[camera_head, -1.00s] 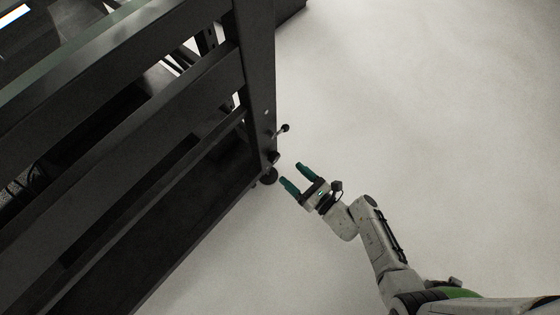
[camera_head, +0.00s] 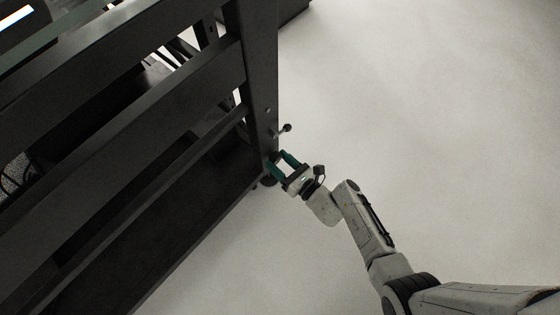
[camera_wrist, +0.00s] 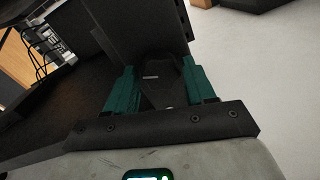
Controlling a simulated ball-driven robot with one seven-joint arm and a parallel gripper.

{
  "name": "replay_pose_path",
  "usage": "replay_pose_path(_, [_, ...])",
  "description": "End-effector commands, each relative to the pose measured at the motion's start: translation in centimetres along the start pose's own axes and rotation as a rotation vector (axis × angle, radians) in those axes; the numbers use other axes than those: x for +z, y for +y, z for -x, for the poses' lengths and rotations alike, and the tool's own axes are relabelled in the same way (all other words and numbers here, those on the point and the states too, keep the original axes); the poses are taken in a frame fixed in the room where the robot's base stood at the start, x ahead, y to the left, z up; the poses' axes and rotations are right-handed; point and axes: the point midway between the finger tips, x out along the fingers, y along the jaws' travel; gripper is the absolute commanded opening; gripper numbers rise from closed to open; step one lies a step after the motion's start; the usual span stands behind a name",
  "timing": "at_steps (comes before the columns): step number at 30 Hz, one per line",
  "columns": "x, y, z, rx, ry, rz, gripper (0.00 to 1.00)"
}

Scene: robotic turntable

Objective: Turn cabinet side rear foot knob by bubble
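The dark cabinet (camera_head: 130,140) fills the left of the head view, with a corner post (camera_head: 260,80) at its right end. A dark foot knob (camera_head: 268,181) shows low at the post's base, partly hidden by my gripper (camera_head: 281,162). My gripper's green fingers are apart and reach to the foot of the post. In the wrist view a black knob-like part (camera_wrist: 161,80) lies between the two green fingers of my gripper (camera_wrist: 162,85). Gaps seem to show beside it, and I cannot tell whether either finger touches it.
A small ball-ended lever (camera_head: 286,128) sticks out of the post just above my gripper. Pale floor is open to the right. Cables (camera_wrist: 45,45) and a wooden panel (camera_wrist: 14,55) show at the left of the wrist view.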

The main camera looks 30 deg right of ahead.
Motion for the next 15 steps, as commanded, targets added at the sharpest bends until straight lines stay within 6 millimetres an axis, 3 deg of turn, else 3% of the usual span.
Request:
replay_pose_path(2, [0.0, 0.0, 0.01, 0.0, 0.0, 0.0, 0.46])
replay_pose_path(12, [0.0, -0.01, 0.02, 0.0, 0.0, 0.0, 0.14])
replay_pose_path(15, [0.01, -0.01, 0.02, 0.0, 0.0, -0.002, 0.13])
